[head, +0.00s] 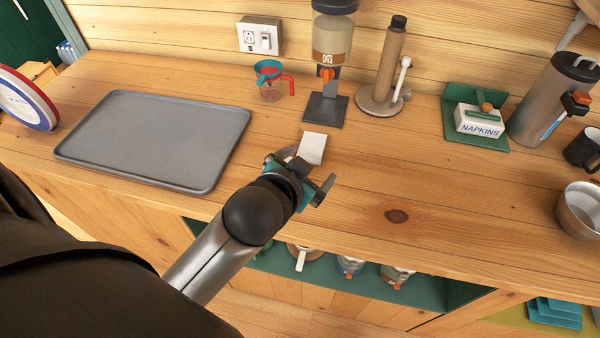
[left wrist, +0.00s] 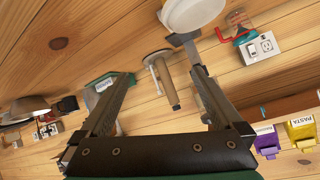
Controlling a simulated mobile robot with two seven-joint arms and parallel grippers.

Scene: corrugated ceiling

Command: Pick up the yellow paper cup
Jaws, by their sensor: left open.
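No clearly yellow cup shows in either view. A small off-white object (head: 312,148) stands on the counter just beyond my left gripper, in front of the oats dispenser; its lower part is partly hidden by the gripper. I cannot tell whether it is the paper cup. My left gripper (head: 304,178) is open over the front of the counter, close to this object. In the left wrist view, the fingers (left wrist: 155,88) are spread with nothing held between them. A white rounded thing (left wrist: 190,12) is cut by the top edge there. My right gripper is not in view.
A grey tray (head: 150,185) lies left on the counter (head: 440,190). Behind stand a measuring cup (head: 270,82), the oats dispenser (head: 333,45) and a towel-roll holder (head: 385,65). Napkins (head: 478,122), a steel urn (head: 543,100) and a bowl (head: 580,210) stand right. The middle right is clear.

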